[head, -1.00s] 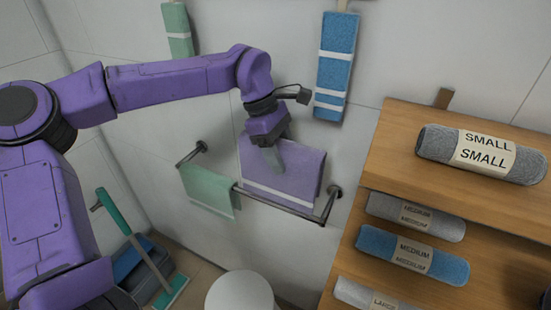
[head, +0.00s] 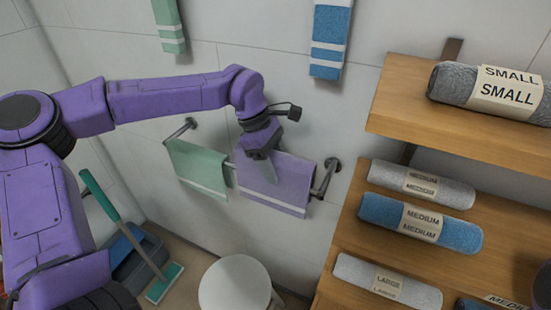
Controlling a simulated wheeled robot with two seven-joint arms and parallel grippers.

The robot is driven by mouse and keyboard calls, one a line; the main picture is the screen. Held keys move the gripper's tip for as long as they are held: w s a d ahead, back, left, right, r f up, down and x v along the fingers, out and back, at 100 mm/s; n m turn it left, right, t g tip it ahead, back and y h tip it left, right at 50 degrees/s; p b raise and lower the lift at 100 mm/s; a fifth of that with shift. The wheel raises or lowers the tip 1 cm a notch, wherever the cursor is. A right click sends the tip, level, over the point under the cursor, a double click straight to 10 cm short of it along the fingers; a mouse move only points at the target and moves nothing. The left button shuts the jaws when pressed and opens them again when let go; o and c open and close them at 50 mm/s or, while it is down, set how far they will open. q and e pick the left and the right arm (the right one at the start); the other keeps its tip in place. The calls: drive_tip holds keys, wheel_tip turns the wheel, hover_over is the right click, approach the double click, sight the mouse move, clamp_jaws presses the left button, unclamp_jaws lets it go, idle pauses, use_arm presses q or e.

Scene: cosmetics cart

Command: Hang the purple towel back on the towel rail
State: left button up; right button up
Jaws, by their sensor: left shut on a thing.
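The purple towel (head: 290,185), with a pale stripe near its lower edge, hangs at the right half of the towel rail (head: 326,184). It covers the bar there; whether it is draped over the bar or only in front of it, I cannot tell. My left gripper (head: 267,170) points down at the towel's upper left part and is shut on it. The fingers partly hide the cloth. A green towel (head: 200,170) hangs on the left half of the rail. My right gripper is not in view.
A wooden shelf (head: 400,105) with rolled towels stands at the right, near the rail's right end. A round white stool (head: 235,283) is below the rail. A green-handled broom (head: 120,220) stands at lower left. Green (head: 168,25) and blue-striped towels (head: 329,40) hang higher on the wall.

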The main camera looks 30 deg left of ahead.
use_arm(q)
drive_tip(key=shift+f+b, duration=1.2)
drive_tip(key=shift+f, duration=1.75)
drive_tip(key=o, duration=1.3)
drive_tip(key=b+v, duration=0.1)
drive_tip(key=v, duration=0.9)
drive_tip(key=shift+r, duration=0.3)
